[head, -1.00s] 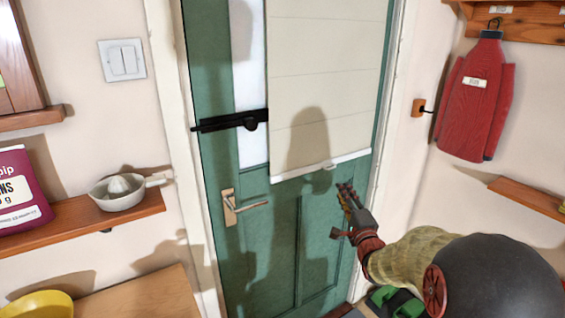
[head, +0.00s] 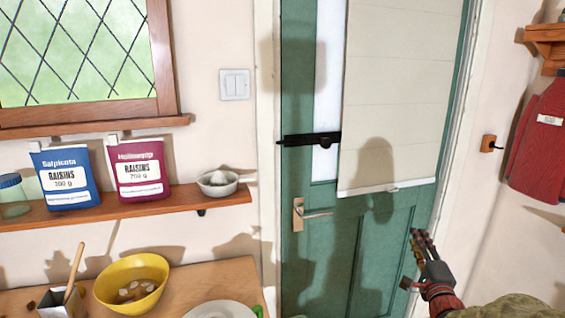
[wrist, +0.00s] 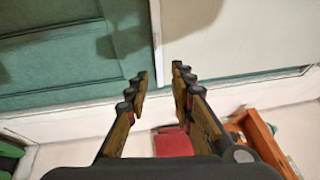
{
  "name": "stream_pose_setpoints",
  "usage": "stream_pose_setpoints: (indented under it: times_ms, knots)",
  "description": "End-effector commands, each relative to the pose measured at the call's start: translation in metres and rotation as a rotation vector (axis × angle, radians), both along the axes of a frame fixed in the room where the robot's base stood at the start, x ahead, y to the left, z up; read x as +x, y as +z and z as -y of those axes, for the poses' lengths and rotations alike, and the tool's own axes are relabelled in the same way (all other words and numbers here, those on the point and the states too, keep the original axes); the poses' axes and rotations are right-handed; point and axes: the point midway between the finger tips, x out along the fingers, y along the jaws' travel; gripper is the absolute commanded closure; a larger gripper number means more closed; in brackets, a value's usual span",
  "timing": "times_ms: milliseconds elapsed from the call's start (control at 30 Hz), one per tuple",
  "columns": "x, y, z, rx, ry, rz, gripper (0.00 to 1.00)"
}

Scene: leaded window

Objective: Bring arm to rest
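My gripper (head: 418,262) is at the lower right of the head view, in front of the green door (head: 336,246). In the wrist view my gripper (wrist: 160,82) shows two fingers with a clear gap between them. Nothing is held between them. The door and its white frame lie beyond the fingertips in that view. Much of my arm is cut off by the lower right edge of the head view.
A shelf (head: 110,214) holds a blue raisin bag (head: 66,180), a maroon raisin bag (head: 140,170) and a white juicer (head: 218,184). Below, a counter (head: 215,277) bears a yellow bowl (head: 115,270). A red garment (head: 540,150) hangs at right. A blind (head: 400,90) covers much of the door.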

Motion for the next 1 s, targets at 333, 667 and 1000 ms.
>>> stream_pose_setpoints:
  times_ms: [333, 667, 1000]
  knots:
    - [0.001, -0.023, 0.006, -0.168, -0.035, -0.108, 0.76]
    - [-0.022, -0.108, 0.022, -0.424, -0.063, -0.459, 0.76]
    - [-0.133, -0.164, 0.002, -0.854, 0.173, -1.037, 0.76]
